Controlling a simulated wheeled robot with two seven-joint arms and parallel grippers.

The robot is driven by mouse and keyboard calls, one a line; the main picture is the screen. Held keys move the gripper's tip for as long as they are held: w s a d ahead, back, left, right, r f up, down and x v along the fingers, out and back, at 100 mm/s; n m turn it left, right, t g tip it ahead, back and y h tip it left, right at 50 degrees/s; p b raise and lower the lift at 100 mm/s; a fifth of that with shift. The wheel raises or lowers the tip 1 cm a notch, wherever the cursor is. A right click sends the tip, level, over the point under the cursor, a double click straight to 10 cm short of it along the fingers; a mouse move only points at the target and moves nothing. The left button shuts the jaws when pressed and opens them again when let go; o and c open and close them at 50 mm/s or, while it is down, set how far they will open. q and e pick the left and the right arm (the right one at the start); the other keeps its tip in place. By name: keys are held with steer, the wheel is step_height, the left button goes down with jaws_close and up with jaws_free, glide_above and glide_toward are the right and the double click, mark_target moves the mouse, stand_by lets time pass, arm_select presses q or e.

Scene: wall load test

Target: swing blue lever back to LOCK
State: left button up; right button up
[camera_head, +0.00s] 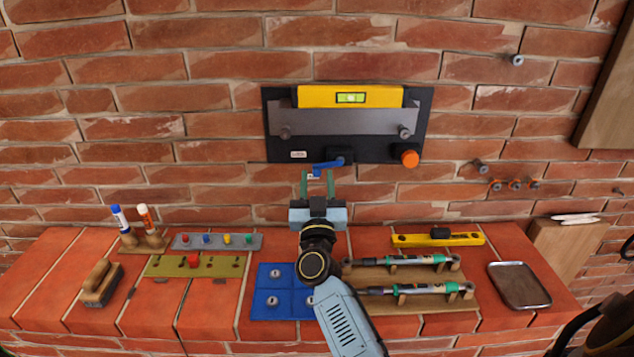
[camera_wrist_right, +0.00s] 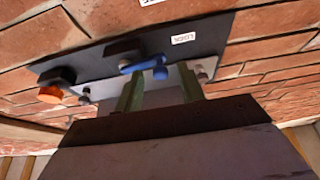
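The blue lever (camera_head: 328,166) is on the lower edge of a black wall panel (camera_head: 375,152). In the head view it reaches left and slightly down from its black pivot block. A white label (camera_head: 298,154) is up and left of it; in the right wrist view this label (camera_wrist_right: 182,38) reads LOCK. My right gripper (camera_head: 317,178) is open, its two green fingers pointing up at the panel just below the lever. In the right wrist view the lever (camera_wrist_right: 143,67) shows between the fingertips (camera_wrist_right: 159,76); contact cannot be told. My left gripper is not in view.
An orange knob (camera_head: 410,158) is right of the lever. A yellow level (camera_head: 350,97) sits in a grey holder above. The brick ledge below holds a blue tray (camera_head: 262,300), torque tools on a wooden rack (camera_head: 430,305), a metal tray (camera_head: 520,285) and a brush (camera_head: 101,284).

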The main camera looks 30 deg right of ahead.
jaws_close()
steer(key=m+p, duration=0.1)
steer(key=r+m+g+h+p, duration=0.1)
steer(key=m, duration=0.1)
steer(key=shift+a, duration=0.15)
stand_by(0.3)
jaws_free()
steer(key=b+v, duration=0.1)
steer(key=v, duration=1.2)
steer(key=shift+a, duration=0.2)
